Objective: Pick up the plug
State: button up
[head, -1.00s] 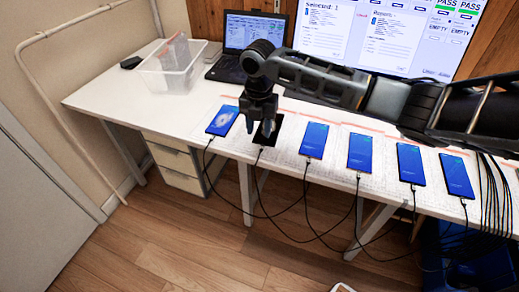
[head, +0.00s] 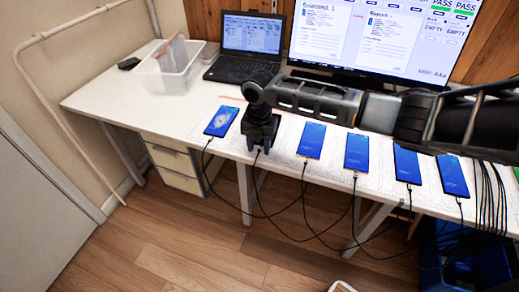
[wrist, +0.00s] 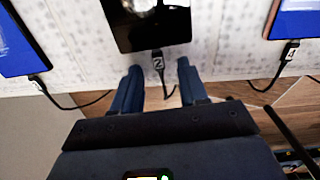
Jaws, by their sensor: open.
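The plug (wrist: 157,62) is a small black connector with a white label reading 2. In the wrist view it sits at the bottom edge of a black phone (wrist: 150,28), with its cable hanging off the table edge. My gripper (wrist: 157,80) is open, with one blue finger on each side of the plug and cable, apart from them. In the head view my gripper (head: 259,148) is low over the table's front edge and hides most of the black phone and the plug.
Several blue-screened phones (head: 311,140) with cables lie in a row along the white table (head: 120,95). A neighbouring plug (wrist: 290,50) is to the right in the wrist view. A clear bin (head: 170,75), a laptop (head: 245,50) and a monitor (head: 370,35) stand behind.

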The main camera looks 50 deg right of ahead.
jog(key=shift+f, duration=0.2)
jog(key=shift+c, duration=0.3)
grip_shut()
dwell(0.3)
